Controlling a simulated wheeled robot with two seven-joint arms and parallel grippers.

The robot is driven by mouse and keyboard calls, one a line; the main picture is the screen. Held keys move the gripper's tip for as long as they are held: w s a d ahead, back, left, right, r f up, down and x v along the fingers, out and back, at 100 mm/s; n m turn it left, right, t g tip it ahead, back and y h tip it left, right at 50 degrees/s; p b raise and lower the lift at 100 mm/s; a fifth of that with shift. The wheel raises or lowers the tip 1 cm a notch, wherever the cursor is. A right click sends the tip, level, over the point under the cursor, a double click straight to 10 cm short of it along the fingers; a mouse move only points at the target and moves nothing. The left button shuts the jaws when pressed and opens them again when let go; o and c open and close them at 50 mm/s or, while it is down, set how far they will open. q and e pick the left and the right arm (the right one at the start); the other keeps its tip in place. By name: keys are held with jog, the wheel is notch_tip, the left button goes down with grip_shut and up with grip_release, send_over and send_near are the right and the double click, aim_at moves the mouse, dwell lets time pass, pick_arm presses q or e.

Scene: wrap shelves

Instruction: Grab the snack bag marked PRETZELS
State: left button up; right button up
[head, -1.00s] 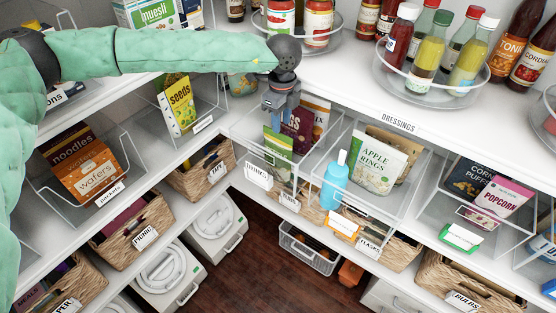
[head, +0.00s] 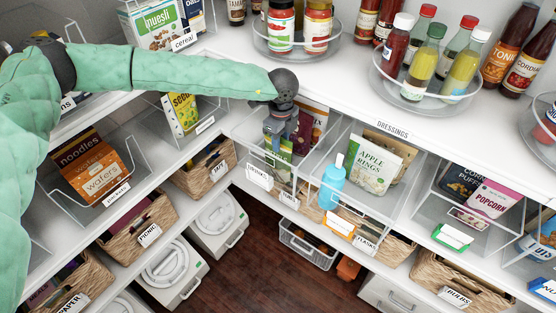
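No readable PRETZELS label shows in the head view. A clear bin (head: 247,128) on the shelf below the counter holds a green bag (head: 279,172) at its front and a maroon packet (head: 315,122) behind it. The print on both is too small or too covered to read. My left gripper (head: 276,148) points down into this bin, at the top of the green bag, and covers part of it. Whether its fingers are apart or closed on the bag cannot be seen. My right gripper is out of view.
The counter edge (head: 350,120) is close behind the gripper. Glass bottles (head: 428,62) stand on a turntable above.

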pick_arm(q)
jog(key=shift+f, duration=0.3)
grip_shut()
jog(key=shift+r, duration=0.1)
